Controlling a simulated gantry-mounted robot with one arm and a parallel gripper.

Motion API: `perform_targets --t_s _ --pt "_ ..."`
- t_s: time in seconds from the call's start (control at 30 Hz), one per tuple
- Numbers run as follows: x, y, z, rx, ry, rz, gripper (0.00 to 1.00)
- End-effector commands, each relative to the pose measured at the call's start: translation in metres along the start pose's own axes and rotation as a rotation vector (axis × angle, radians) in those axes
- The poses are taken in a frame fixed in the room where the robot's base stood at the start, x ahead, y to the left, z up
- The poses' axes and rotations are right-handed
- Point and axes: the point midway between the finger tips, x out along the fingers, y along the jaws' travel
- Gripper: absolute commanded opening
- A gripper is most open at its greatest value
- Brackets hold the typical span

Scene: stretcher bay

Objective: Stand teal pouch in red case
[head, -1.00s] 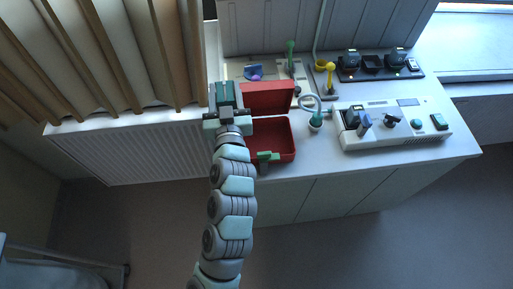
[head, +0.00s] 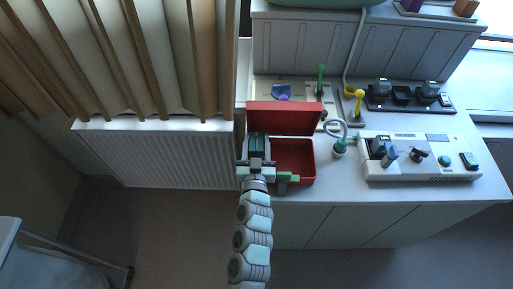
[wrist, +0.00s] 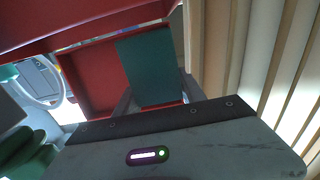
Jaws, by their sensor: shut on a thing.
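The red case (head: 300,162) sits on the counter with its lid (head: 284,118) raised at the back. The teal pouch (head: 259,146) is held by my gripper (head: 258,161) at the left end of the case. In the wrist view the pouch (wrist: 150,65) stands between the two fingers of my gripper (wrist: 157,98), which is shut on it. Red walls of the case (wrist: 90,75) show behind and left of the pouch. The pouch's lower end is hidden, so I cannot tell whether it touches the case floor.
A green piece (head: 287,179) is at the case's front edge. A green pump with a hose (head: 339,147) and a white device (head: 420,160) stand right of the case. A purple-blue item (head: 281,91) lies behind the lid. The radiator (head: 180,158) is left.

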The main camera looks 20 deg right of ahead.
Motion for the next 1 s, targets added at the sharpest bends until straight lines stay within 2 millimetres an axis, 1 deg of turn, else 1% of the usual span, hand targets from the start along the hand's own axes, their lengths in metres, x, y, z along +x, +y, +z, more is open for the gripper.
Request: perform_targets --t_s 0.1,0.2,0.47,0.87,0.97,1.0 --pt "0.000 -0.002 0.019 -0.001 -0.007 -0.005 0.00" --pt "0.000 0.000 0.031 -0.001 -0.002 -0.001 0.00" --pt "0.000 0.000 0.032 0.001 0.000 0.000 0.00" --pt "0.000 0.000 0.045 0.000 -0.003 -0.001 0.00" --pt "0.000 0.000 0.045 0.001 -0.002 -0.001 0.00" --pt "0.000 0.000 0.045 0.001 -0.003 -0.001 0.49"
